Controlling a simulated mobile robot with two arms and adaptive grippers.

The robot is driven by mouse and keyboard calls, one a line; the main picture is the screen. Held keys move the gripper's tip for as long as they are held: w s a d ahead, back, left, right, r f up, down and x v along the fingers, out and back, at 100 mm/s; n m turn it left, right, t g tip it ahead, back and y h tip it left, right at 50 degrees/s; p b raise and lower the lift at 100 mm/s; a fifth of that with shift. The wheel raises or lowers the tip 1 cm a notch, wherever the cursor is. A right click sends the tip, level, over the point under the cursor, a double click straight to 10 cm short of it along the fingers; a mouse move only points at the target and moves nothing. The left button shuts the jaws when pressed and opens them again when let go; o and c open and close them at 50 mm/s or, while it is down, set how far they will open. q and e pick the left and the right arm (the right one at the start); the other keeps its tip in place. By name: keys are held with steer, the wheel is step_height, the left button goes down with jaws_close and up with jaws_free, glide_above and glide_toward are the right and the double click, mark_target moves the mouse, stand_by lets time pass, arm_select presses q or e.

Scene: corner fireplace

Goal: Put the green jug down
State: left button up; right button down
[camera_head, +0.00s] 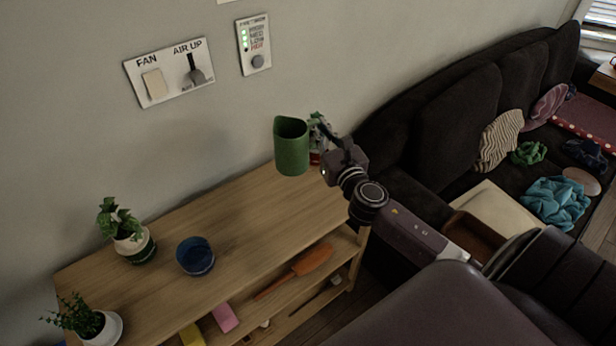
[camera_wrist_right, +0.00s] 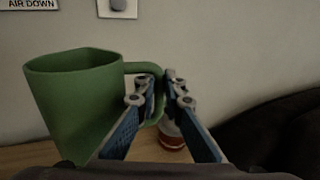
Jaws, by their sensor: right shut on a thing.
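The green jug (camera_head: 291,147) is upright at the right end of the wooden shelf unit's top (camera_head: 215,215). My right gripper (camera_head: 324,136) is at the jug's right side, shut on its handle. In the right wrist view the jug (camera_wrist_right: 75,100) fills the left side, and its handle lies between the fingers of the gripper (camera_wrist_right: 165,90). The jug's base is out of that view, and I cannot tell whether it touches the wood. My left gripper is not in view.
A red and white can (camera_wrist_right: 170,133) stands close behind the gripper. A blue bowl (camera_head: 195,256) and a potted plant (camera_head: 128,240) stand farther left on the top. The wood between bowl and jug is clear. A dark sofa (camera_head: 440,110) is at right.

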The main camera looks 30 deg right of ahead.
step_height(320, 180, down, 16)
steer(key=b, duration=0.9)
steer(key=shift+r, duration=0.15)
steer(key=c, duration=2)
jaws_free()
steer(key=shift+f, duration=0.2)
steer(key=shift+c, duration=0.2)
